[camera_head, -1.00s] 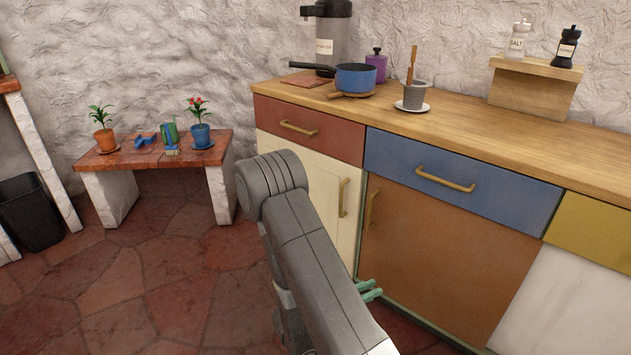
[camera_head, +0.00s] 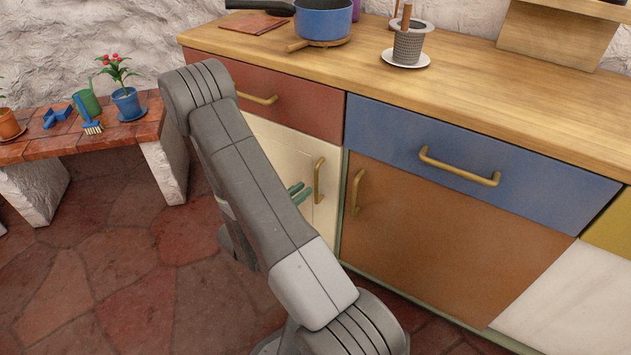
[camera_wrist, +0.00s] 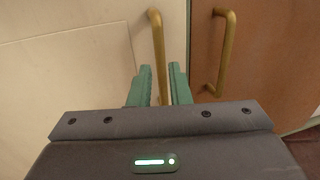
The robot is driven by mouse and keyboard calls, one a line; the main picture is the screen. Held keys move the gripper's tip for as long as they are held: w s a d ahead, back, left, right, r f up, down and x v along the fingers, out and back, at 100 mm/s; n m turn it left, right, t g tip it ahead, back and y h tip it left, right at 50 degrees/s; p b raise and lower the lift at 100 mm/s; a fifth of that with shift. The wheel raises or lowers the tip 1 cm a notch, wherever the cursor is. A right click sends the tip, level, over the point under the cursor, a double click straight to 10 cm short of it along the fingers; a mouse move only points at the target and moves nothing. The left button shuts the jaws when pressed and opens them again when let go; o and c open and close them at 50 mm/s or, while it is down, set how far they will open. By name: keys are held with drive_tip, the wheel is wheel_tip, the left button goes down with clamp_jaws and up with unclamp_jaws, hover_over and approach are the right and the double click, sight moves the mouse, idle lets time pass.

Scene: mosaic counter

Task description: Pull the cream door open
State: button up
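The cream door (camera_head: 270,150) is shut in the cabinet front, left of the orange-brown door. Its upright brass handle (camera_head: 319,181) is near its right edge. My gripper (camera_head: 301,193) is just left of that handle in the head view, partly behind my arm. In the wrist view my gripper (camera_wrist: 162,84) has its green fingers apart, and the cream door's handle (camera_wrist: 157,45) runs down into the gap between them. A gap shows beside the handle, so the fingers are not closed on it. Whether either finger touches it, I cannot tell.
The orange-brown door (camera_head: 430,240) with its own brass handle (camera_head: 356,191) is close on the right. A red drawer (camera_head: 300,105) and a blue drawer (camera_head: 470,150) are above. A low bench (camera_head: 150,128) stands at the left. The stone floor (camera_head: 120,270) before it is clear.

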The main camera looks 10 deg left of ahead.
drive_tip(key=shift+b+x, duration=0.5)
drive_tip(key=shift+x, duration=2.65)
clamp_jaws()
